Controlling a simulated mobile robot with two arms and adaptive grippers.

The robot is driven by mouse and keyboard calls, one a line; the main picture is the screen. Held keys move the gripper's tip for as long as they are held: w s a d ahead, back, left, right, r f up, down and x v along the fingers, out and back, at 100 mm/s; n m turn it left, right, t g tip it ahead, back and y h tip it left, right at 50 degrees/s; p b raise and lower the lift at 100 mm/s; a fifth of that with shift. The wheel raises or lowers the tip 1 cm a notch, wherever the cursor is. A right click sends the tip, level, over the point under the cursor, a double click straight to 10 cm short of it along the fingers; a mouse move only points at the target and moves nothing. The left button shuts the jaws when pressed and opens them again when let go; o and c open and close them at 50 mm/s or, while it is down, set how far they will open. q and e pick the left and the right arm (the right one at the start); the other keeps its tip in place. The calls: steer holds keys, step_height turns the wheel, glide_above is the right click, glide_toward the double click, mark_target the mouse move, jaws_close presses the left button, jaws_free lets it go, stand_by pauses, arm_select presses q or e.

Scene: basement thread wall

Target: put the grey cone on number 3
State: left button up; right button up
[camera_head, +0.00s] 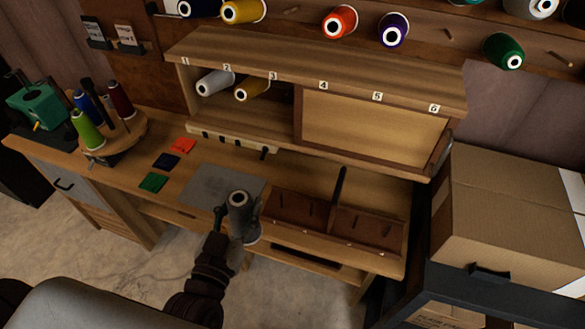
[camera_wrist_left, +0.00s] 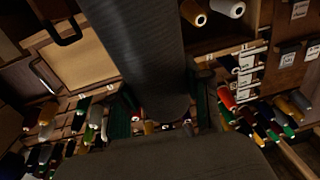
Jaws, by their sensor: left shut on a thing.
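The grey cone (camera_head: 240,205) is held upright by my left gripper (camera_head: 236,222) above the front of the workbench, near the grey mat (camera_head: 205,184). In the left wrist view the grey cone (camera_wrist_left: 150,60) fills the middle, with the fingers of my left gripper (camera_wrist_left: 163,105) on either side of it. The number 3 label (camera_head: 272,76) is on the top edge of the shelf cabinet (camera_head: 310,60). Below it, in the open left part, lie a silver cone (camera_head: 215,83) and a gold cone (camera_head: 252,88). My right gripper is not in view.
A wooden panel (camera_head: 370,131) covers the cabinet under 4 to 6. A brown divided tray (camera_head: 375,232) sits right of the held cone. Coloured squares (camera_head: 166,161) and a spool stand (camera_head: 128,140) are on the left. Cardboard boxes (camera_head: 505,215) stand at the right.

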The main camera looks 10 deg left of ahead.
arm_select(q)
steer(key=w+d+f+h, duration=0.1)
steer(key=w+f, duration=0.2)
steer(key=w, duration=0.6)
steer(key=w+d+f, duration=0.1)
steer(key=w+f, duration=0.1)
steer(key=w, duration=0.6)
steer(key=shift+m, duration=0.4)
steer(key=f+b, duration=1)
steer(key=shift+w+d+f, duration=0.1)
steer(key=shift+w+d, duration=0.1)
steer(key=o, duration=1.2)
steer(key=shift+o, duration=0.2)
